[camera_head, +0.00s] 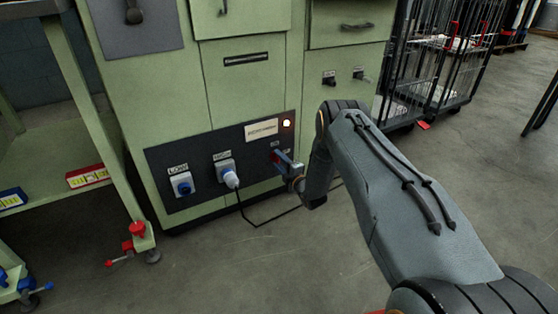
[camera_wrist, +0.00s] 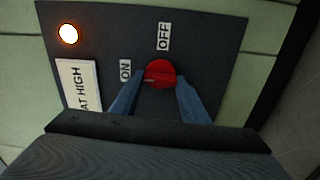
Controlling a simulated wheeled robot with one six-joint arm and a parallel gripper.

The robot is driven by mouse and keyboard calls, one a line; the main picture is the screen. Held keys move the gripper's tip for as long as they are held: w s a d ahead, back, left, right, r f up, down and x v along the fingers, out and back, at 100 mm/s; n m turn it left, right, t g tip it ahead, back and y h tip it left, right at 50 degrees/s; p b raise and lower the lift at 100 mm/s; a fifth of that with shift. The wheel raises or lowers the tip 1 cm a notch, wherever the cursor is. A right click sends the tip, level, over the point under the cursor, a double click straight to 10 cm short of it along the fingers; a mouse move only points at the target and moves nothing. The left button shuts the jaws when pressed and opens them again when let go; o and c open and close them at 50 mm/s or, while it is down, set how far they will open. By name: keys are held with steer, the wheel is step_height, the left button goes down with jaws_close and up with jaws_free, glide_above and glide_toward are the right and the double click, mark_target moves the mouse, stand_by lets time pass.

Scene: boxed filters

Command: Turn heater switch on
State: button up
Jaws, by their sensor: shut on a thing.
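The round red heater switch (camera_wrist: 161,72) sits on a dark panel (camera_wrist: 205,45) between an ON label (camera_wrist: 125,70) and an OFF label (camera_wrist: 163,36). A pale mark shows at its left edge, on the ON side. My gripper (camera_wrist: 162,82) has its blue fingers on either side of the switch, shut on it. In the head view my gripper (camera_head: 284,162) reaches the right part of the panel and hides much of the switch. A round lamp (camera_wrist: 68,34) on the panel glows; it also shows in the head view (camera_head: 287,123).
The panel has a LOW socket (camera_head: 182,184) and a HIGH socket (camera_head: 224,163) with a white plug (camera_head: 231,179), its black cable hanging to the floor. A green shelf (camera_head: 70,123) stands at left. Wire cages (camera_head: 440,60) stand at back right. Open floor lies in front.

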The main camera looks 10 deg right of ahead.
steer(key=shift+n, duration=0.5)
steer(key=o, duration=1.1)
steer(key=shift+c, duration=0.2)
steer(key=shift+s, duration=0.1)
steer(key=p+v, duration=0.3)
steer(key=v, duration=0.4)
steer(key=shift+s, duration=0.3)
steer(key=shift+d, duration=0.1)
